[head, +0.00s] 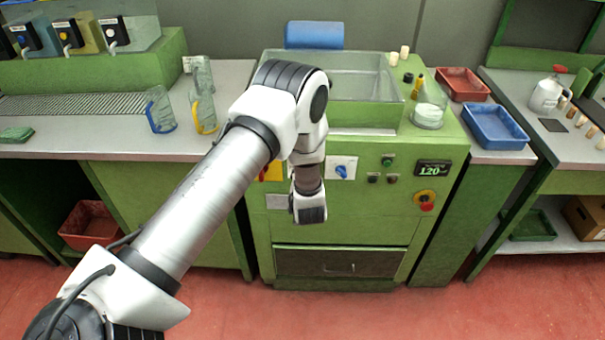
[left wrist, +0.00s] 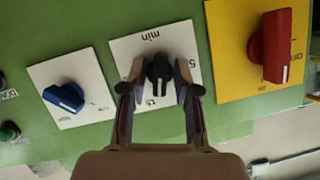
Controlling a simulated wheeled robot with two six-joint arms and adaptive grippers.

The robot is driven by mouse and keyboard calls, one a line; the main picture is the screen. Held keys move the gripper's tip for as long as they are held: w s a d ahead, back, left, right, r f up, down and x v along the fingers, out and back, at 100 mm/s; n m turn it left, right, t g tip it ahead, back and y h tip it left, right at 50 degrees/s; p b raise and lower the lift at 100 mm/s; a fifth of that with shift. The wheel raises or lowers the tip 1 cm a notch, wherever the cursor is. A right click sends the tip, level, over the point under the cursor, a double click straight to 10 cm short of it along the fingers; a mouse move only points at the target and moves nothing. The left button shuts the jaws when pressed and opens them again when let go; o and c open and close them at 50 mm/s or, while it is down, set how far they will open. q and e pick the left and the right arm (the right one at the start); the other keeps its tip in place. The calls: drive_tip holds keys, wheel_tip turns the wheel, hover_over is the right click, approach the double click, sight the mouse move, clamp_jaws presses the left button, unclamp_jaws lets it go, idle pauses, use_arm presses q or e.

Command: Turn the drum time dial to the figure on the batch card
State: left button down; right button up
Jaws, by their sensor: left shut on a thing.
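The time dial is a black knob (left wrist: 158,72) on a white plate (left wrist: 127,50) marked "min", on the front of the green machine (head: 360,215). In the left wrist view my left gripper (left wrist: 160,90) has one finger on each side of the knob and is shut on it. Part of the plate's figures is hidden by the fingers and knob, so I cannot tell the setting. In the head view my left arm hides the dial and the fingertips. I cannot make out a batch card for certain. My right gripper is not in view.
A blue switch (left wrist: 65,97) and a red switch (left wrist: 276,47) on a yellow plate flank the dial. A display (head: 433,169) reads 120, above a red stop button (head: 425,201). Glass jugs (head: 160,110) stand on the left bench. A blue tray (head: 495,127) is at right.

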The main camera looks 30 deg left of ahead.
use_arm(q)
drive_tip(key=shift+m+g+y, duration=0.3)
drive_tip(key=shift+m+y, duration=0.3)
drive_tip(key=shift+m, duration=0.3)
drive_tip(key=c, duration=1.2)
unclamp_jaws()
drive_tip(key=shift+o, duration=0.2)
drive_tip(key=v, duration=1.2)
drive_tip(key=shift+f, duration=0.1)
